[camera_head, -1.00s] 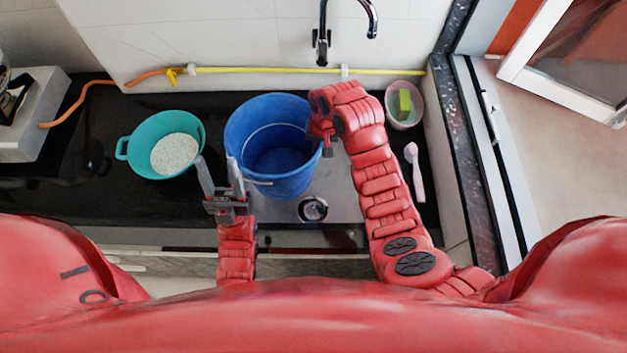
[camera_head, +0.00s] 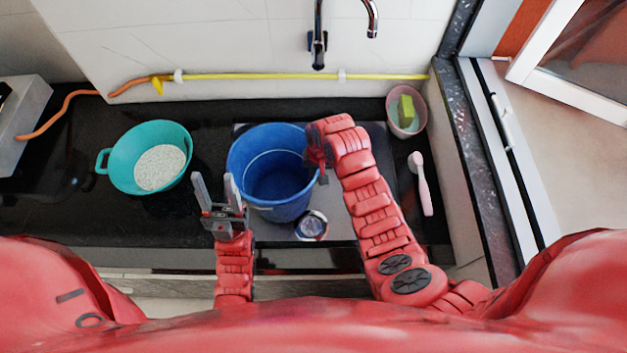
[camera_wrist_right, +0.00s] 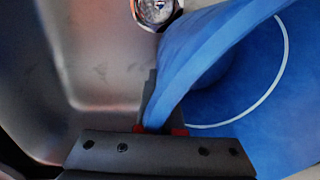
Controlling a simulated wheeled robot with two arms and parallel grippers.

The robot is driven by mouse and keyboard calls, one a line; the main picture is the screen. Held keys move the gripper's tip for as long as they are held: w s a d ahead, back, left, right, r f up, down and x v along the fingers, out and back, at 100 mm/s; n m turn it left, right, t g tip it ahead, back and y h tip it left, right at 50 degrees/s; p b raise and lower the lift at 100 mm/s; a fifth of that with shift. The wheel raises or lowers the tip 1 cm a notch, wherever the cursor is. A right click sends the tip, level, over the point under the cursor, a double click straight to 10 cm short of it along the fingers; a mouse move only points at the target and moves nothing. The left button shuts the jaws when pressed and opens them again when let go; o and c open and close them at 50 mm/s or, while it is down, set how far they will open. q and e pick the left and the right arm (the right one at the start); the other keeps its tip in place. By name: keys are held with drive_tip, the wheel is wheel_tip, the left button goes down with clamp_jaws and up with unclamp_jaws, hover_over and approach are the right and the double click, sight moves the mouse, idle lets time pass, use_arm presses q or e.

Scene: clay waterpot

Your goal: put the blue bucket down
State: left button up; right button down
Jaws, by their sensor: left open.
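The blue bucket (camera_head: 290,208) stands upright over the metal sink (camera_head: 345,215), with the round drain (camera_head: 311,226) showing just in front of it. I cannot tell whether its bottom touches the sink. My right gripper (camera_head: 320,174) is at the bucket's right rim. In the right wrist view the bucket (camera_wrist_right: 235,95) has its rim running between the fingers of the right gripper (camera_wrist_right: 158,126), which appears shut on it. My left gripper (camera_head: 214,178) is open and empty, with its fingers pointing away from me, left of the bucket and apart from it.
A teal colander (camera_head: 118,178) with white grains stands on the black counter (camera_head: 60,215) at left. A pink cup (camera_head: 412,127) with a sponge and a pink brush (camera_head: 421,185) are at right. The tap (camera_head: 318,45) is behind the bucket.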

wheel_tip(320, 180, down, 2)
drive_tip(key=shift+f+p, duration=0.2)
drive_tip(key=shift+p, duration=0.25)
drive_tip(key=shift+f, duration=0.55)
drive_tip(key=c, duration=1.1)
unclamp_jaws()
